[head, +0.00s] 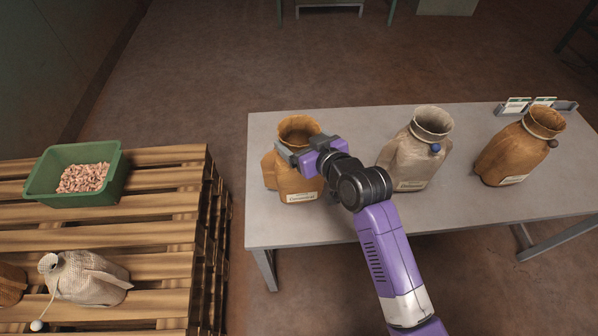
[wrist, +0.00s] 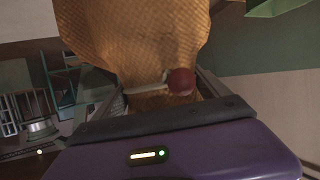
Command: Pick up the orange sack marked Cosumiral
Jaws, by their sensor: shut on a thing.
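The orange sack marked Cosumiral (head: 286,183) stands upright at the left end of the grey table, with its mouth open and a pale label low on its front. My gripper (head: 298,158) reaches it from the right and is shut on its upper part, just below the mouth. In the wrist view the orange cloth of the sack (wrist: 135,40) fills the space ahead of my gripper (wrist: 160,95). A red ball on a pale cord (wrist: 181,81) shows at the cloth between the fingers. I cannot tell whether the sack's base touches the table.
On the table (head: 335,220) stand a greyish sack (head: 412,160) with a blue ball and a brown sack (head: 505,155) at right. A card holder (head: 565,107) is behind. On the left pallet (head: 150,235) are a green crate (head: 112,185) and a pale sack (head: 95,283).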

